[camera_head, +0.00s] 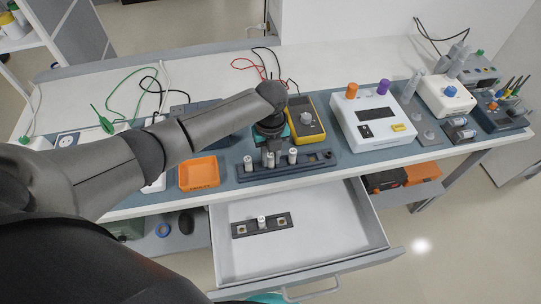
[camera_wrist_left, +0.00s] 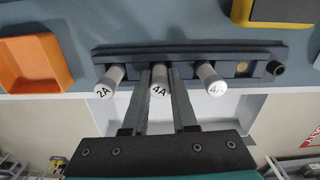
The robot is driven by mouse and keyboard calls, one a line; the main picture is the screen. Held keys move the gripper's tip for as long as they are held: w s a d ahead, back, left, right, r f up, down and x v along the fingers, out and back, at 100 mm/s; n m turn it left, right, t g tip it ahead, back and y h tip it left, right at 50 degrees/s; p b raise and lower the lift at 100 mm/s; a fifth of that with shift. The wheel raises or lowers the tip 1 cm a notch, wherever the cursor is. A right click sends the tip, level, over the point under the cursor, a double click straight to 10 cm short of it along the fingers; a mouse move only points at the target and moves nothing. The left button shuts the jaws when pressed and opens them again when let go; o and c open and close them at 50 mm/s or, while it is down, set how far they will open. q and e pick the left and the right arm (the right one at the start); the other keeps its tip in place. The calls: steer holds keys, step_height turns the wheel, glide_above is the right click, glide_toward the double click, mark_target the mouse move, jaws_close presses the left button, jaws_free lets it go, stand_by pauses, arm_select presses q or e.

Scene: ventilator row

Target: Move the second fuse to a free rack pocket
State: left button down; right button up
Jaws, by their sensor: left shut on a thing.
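The long dark fuse rack (camera_head: 310,168) lies along the bench's front edge and also shows in the left wrist view (camera_wrist_left: 140,52). Three white-capped fuses stand in it: a 2A fuse (camera_wrist_left: 105,86) at left, a 4A fuse (camera_wrist_left: 160,88) in the middle, and another 4A fuse (camera_wrist_left: 213,84) to its right. My left gripper (camera_head: 270,150) points down over the rack, its fingers shut on the middle 4A fuse, which appears level with its neighbours. Right of the fuses is an empty pocket with a yellow disc (camera_wrist_left: 242,67). My right gripper is not in view.
Below, an open drawer (camera_head: 340,230) holds a small dark holder (camera_head: 240,229) with one fuse (camera_head: 262,222) between two empty pockets. An orange tray (camera_head: 199,172) sits left of the rack. A yellow meter (camera_head: 306,119) and white device (camera_head: 375,122) stand behind and right.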

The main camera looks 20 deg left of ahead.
mark_target(270, 155)
arm_select(q)
steer(key=c, duration=0.6)
jaws_free()
step_height(270, 155, up, 15)
steer(key=p, duration=0.3)
steer(key=shift+r, duration=0.1)
steer(key=shift+p, duration=0.3)
